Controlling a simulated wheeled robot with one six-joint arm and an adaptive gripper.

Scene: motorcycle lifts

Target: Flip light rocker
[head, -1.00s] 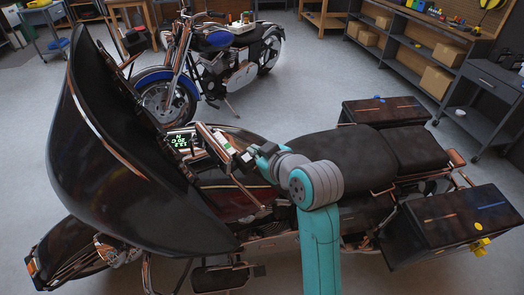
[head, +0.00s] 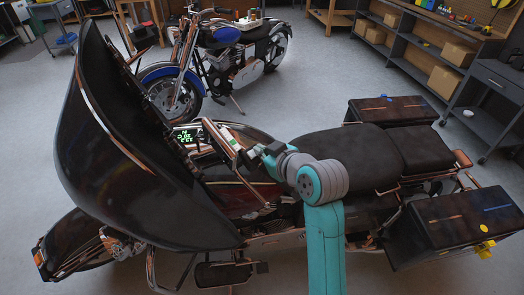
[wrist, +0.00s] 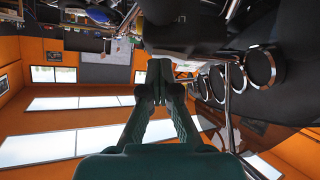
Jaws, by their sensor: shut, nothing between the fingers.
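A dark motorcycle (head: 345,152) with a large black fairing (head: 140,150) stands across the head view. A lit green display (head: 184,135) shows behind the fairing. Beside it is a slanted handlebar control block (head: 224,144) with a green patch. I cannot make out the light rocker itself. My gripper (head: 256,156) is at the right of this block, in front of the seat; whether it touches is unclear. In the wrist view my gripper (wrist: 160,72) has its fingertips together, with nothing visible between them. Round dark gauges with bright rims (wrist: 260,68) lie to its right.
A second motorcycle with a blue tank (head: 218,36) stands behind. Black saddlebags (head: 460,225) flank the seat's rear at right. Shelves with boxes (head: 445,80) line the back right. Grey floor (head: 295,95) is open between the motorcycles.

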